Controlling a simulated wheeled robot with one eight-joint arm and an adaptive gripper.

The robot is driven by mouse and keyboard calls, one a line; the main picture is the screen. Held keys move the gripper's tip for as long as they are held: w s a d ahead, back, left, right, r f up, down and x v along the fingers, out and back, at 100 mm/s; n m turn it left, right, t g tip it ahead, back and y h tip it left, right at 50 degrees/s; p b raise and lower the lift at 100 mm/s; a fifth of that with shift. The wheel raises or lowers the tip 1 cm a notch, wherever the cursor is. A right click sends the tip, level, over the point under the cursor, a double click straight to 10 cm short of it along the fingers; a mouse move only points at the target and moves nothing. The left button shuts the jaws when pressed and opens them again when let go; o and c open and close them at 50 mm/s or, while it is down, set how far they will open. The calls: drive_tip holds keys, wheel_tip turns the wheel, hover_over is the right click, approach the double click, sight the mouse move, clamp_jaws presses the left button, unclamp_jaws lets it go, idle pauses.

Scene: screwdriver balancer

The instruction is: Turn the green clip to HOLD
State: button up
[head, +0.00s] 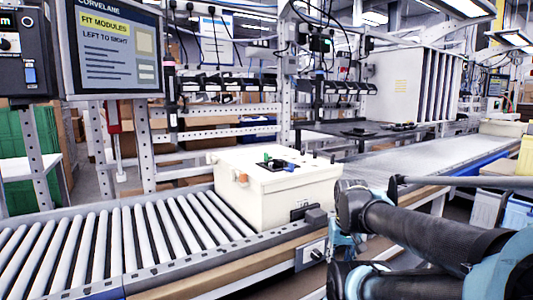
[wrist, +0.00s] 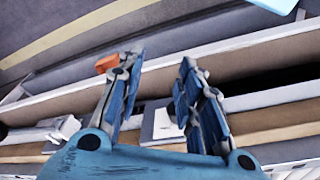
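Small green parts show on the dark fitting (head: 282,165) on top of a cream box (head: 290,200) in the head view. I cannot tell whether one of them is the green clip, and no HOLD mark is readable. A dark tool hangs at the post (head: 318,62), with a tiny green spot beside it. In the wrist view my gripper (wrist: 158,66) is open, its blue fingers apart, with nothing between the tips. An orange piece (wrist: 107,63) shows beside the left fingertip; I cannot tell whether they touch. In the head view my arm hides most of the gripper.
The cream box stands on a roller conveyor (head: 130,235) with a wooden front edge. A screen (head: 115,48) at upper left reads "FIT MODULES LEFT TO RIGHT". A small switch box (head: 311,253) sits on the conveyor's front side. Another conveyor (head: 420,155) runs at the right.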

drive_tip(key=shift+o, duration=0.6)
drive_tip(key=shift+s+d+r, duration=0.1)
drive_tip(key=shift+s+r, duration=0.05)
wheel_tip(320, 180, up, 42)
drive_tip(key=n+g, duration=0.2)
drive_tip(key=n, duration=2)
hover_over(268, 156)
drive_tip(key=f, duration=1.1)
drive_tip(key=w+f, duration=0.1)
drive_tip(key=f, duration=0.5)
drive_tip(key=shift+a, duration=0.4)
drive_tip(key=shift+c, duration=0.3)
